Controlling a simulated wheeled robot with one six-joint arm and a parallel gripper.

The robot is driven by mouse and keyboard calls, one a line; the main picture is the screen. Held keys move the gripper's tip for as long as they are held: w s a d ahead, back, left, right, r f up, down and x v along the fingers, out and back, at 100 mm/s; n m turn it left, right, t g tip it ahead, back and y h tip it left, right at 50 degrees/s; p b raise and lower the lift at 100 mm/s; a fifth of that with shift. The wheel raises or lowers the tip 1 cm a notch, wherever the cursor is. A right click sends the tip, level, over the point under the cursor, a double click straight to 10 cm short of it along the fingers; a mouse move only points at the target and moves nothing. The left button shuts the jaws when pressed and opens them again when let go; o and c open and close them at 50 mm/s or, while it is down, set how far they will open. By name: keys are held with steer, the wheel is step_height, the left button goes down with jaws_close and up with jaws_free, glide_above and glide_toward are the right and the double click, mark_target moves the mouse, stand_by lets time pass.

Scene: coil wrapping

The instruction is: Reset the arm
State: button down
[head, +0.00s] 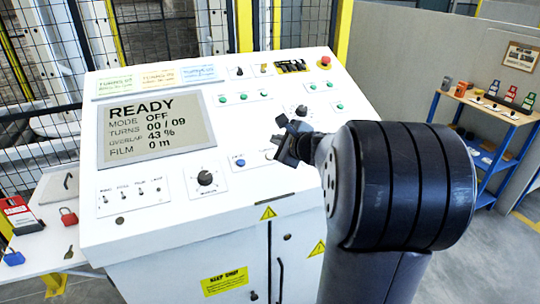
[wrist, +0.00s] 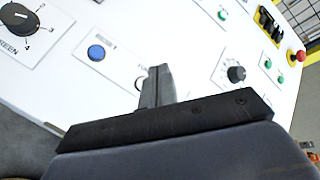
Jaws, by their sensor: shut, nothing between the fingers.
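My gripper (head: 290,140) is in front of the sloped white control panel (head: 225,170) in the head view, over its right middle part. In the wrist view my gripper (wrist: 158,80) shows its dark fingers together, with nothing between them. The fingers partly cover a control beside the blue button (wrist: 96,52). I cannot tell whether the fingertips touch the panel. My dark arm fills the right front of the head view.
The panel's screen (head: 155,129) reads READY, MODE OFF, TURNS 00 / 09. A red stop button (head: 325,62) sits at the panel's top right. A side shelf with padlocks (head: 68,216) is at left. A blue-legged workbench (head: 490,108) stands at right. Wire fencing is behind.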

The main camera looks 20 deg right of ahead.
steer(key=shift+f, duration=0.1)
steer(key=shift+w+f+b, duration=0.25)
steer(key=shift+f+b, duration=0.25)
steer(key=shift+w+p, duration=0.15)
steer(key=shift+p, duration=0.6)
steer(key=r+p, duration=0.1)
steer(key=s+r+p, duration=0.1)
steer(key=r, duration=0.1)
steer(key=s+r+p, duration=0.1)
steer(key=p, duration=0.1)
steer(key=shift+s+a+r, duration=0.2)
steer(key=shift+r, duration=0.15)
